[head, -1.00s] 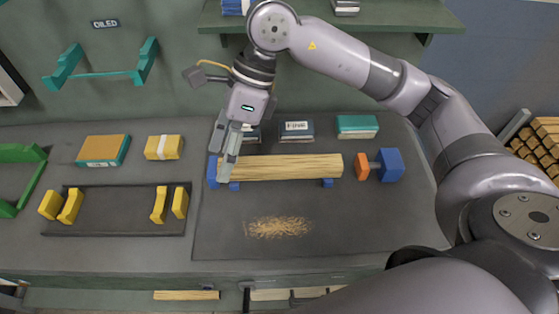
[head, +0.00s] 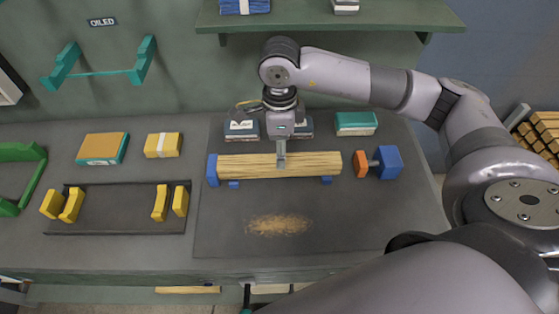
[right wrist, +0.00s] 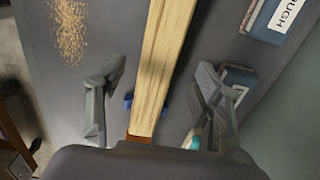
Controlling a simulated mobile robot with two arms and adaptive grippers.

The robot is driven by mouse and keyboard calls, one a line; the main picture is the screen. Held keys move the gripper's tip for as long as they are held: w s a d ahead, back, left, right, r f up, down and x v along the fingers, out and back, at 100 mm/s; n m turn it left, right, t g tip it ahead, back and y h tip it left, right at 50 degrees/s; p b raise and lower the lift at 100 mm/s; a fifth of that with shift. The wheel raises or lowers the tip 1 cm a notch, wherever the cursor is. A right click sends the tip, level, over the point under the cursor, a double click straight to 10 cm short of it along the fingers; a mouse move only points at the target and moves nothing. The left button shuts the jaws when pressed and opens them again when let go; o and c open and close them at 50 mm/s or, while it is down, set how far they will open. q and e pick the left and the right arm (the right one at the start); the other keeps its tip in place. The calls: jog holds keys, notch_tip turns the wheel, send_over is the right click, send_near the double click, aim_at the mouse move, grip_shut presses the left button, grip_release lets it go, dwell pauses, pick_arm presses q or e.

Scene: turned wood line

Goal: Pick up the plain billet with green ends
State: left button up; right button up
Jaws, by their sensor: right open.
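A plain pale wood billet (head: 235,166) lies level on small blue supports on the dark bench mat, between a blue end block (head: 212,170) and an orange pad (head: 361,164). It also runs through the right wrist view (right wrist: 163,55). I see no green on its ends. My right gripper (head: 281,157) points down over the billet's middle in the head view. In the right wrist view its open fingers (right wrist: 155,105) stand apart on either side of the billet, with gaps to it. My left gripper is not in view.
A blue block (head: 390,161) joins the orange pad by a rod. Labelled packs (head: 241,130) and a teal box (head: 356,123) stand close behind the billet. Wood shavings (head: 279,226) lie in front. A dark tray (head: 118,215) with yellow cradles is at left. A shelf (head: 300,20) hangs above.

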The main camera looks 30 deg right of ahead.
notch_tip(320, 180, down, 5)
jog(key=shift+r+p, duration=0.15)
jog(key=shift+p, duration=1)
jog(key=shift+f, duration=0.5)
grip_shut()
